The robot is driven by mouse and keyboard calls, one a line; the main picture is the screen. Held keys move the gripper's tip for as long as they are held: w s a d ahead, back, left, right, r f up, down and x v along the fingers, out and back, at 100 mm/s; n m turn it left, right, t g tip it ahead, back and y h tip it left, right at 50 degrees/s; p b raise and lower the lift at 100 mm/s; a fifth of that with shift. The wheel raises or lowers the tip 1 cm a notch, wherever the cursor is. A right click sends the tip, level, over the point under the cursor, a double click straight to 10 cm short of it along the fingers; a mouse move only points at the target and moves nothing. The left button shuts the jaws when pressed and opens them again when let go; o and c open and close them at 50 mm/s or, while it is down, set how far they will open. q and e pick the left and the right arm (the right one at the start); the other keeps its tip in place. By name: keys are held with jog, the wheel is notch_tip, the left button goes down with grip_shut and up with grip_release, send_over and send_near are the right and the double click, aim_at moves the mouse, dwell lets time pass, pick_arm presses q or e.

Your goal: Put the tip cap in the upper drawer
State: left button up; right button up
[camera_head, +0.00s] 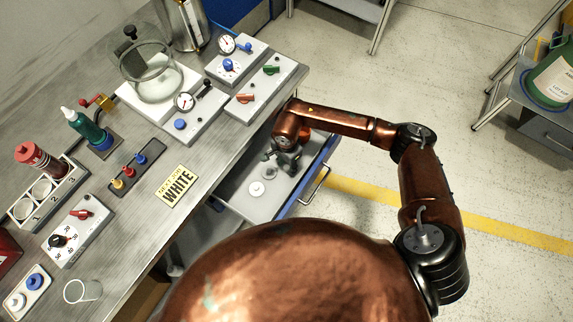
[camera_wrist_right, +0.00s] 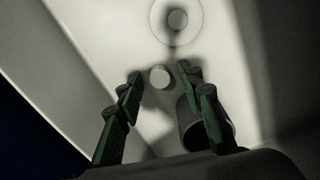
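The upper drawer (camera_head: 240,197) is pulled open under the bench, and my right arm reaches down into it. In the right wrist view, a small pale round piece, which looks like the tip cap (camera_wrist_right: 160,77), is on the drawer floor (camera_wrist_right: 105,45). My right gripper (camera_wrist_right: 157,76) is open, its two green fingers apart with the cap between their tips; I see no contact. In the head view the right gripper (camera_head: 281,163) is small and partly hidden by its own wrist, and the cap is not clear there. My left gripper is not in view.
A white disc with a knob (camera_head: 256,189) lies in the drawer, near the cap. A dark cylinder (camera_wrist_right: 190,127) lies beside the right-hand finger. The drawer's front wall and handle (camera_head: 316,184) are close to my right arm. Several instruments stand on the bench (camera_head: 140,205).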

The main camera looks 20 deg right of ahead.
aim_at(286, 167)
jog(key=shift+r, duration=0.35)
pick_arm(q)
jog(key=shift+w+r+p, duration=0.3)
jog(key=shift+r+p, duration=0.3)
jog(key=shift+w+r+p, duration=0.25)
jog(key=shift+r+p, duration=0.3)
jog(key=shift+p, duration=0.05)
pick_arm(e)
notch_tip(286, 167, up, 12)
jog(key=shift+f, duration=0.2)
